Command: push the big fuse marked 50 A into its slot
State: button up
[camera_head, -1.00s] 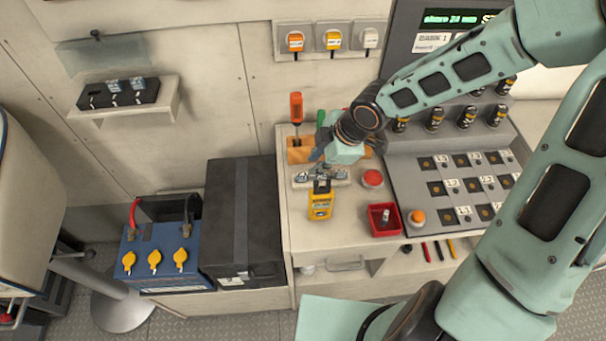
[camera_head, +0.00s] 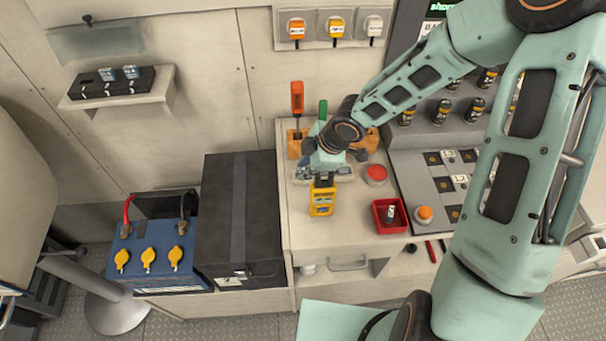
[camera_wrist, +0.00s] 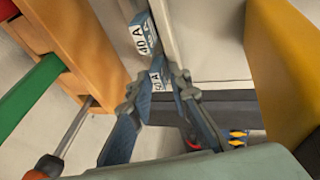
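My gripper (camera_head: 322,168) is low over a pale tray (camera_head: 345,173) on the counter, behind the yellow device. In the wrist view its two blue-grey fingers (camera_wrist: 158,88) stand apart on either side of a small blue fuse with a white label (camera_wrist: 156,77), which seems to read 50 A. I see small gaps beside it, so the fingers look open around it; contact is hard to judge. Another fuse, marked 40 A (camera_wrist: 143,36), sits just beyond. A black fuse block (camera_head: 112,84) rests on the wall shelf at left, with blue-and-white fuses on top. Its slots are too small to read.
The yellow device (camera_head: 322,198) stands close in front of my gripper. An orange tool holder (camera_head: 294,147) with screwdrivers is behind left. A red button (camera_head: 376,174) and red bin (camera_head: 389,215) are right. A black box (camera_head: 236,215) and blue battery (camera_head: 150,248) stand left below the shelf.

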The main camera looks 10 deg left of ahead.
jog(key=shift+c, duration=0.2)
grip_shut()
notch_tip(320, 180, up, 9)
jog(key=p, duration=0.4)
jog(key=shift+f, duration=0.2)
jog(key=shift+s+r, duration=0.1)
jog(key=shift+r, duration=0.55)
